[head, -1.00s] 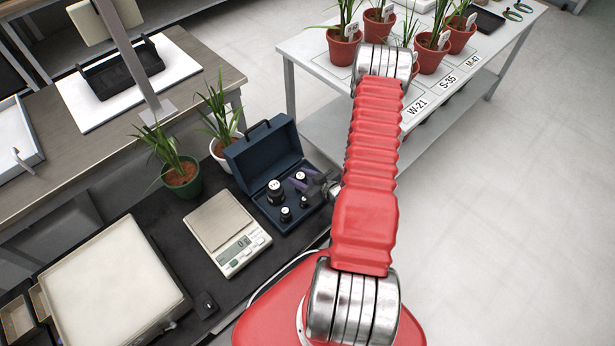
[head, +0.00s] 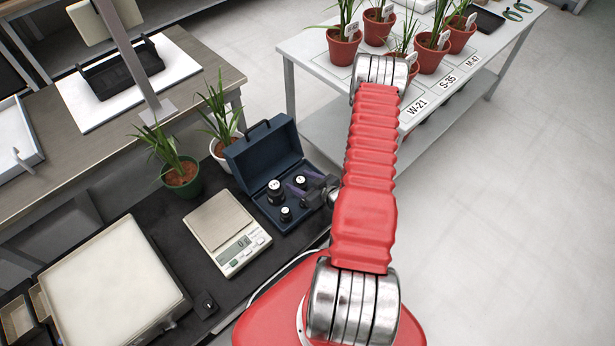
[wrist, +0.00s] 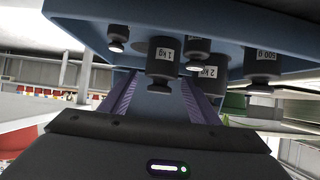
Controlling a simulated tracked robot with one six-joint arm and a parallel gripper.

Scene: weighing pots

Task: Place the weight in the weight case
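The weight case (head: 254,161) is a dark blue box with its lid raised, on the dark bench top in the head view. Several black weights with pale tops stand in it, among them one at the back left (head: 274,192) and one at the front (head: 285,214). My gripper (head: 298,187) reaches in from the right, low over the case. In the wrist view its purple fingers (wrist: 158,92) are apart, with a gap on both sides of the knob of the weight marked 1 kg (wrist: 162,58). Weights marked 2 kg (wrist: 209,78) and 500 g (wrist: 263,66) stand behind and beside it.
A scale (head: 222,228) stands left of the case. Potted plants (head: 181,176) are behind it, and a pale tray (head: 108,285) lies at the front left. A white table (head: 310,50) with several red-brown pots is at the back right.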

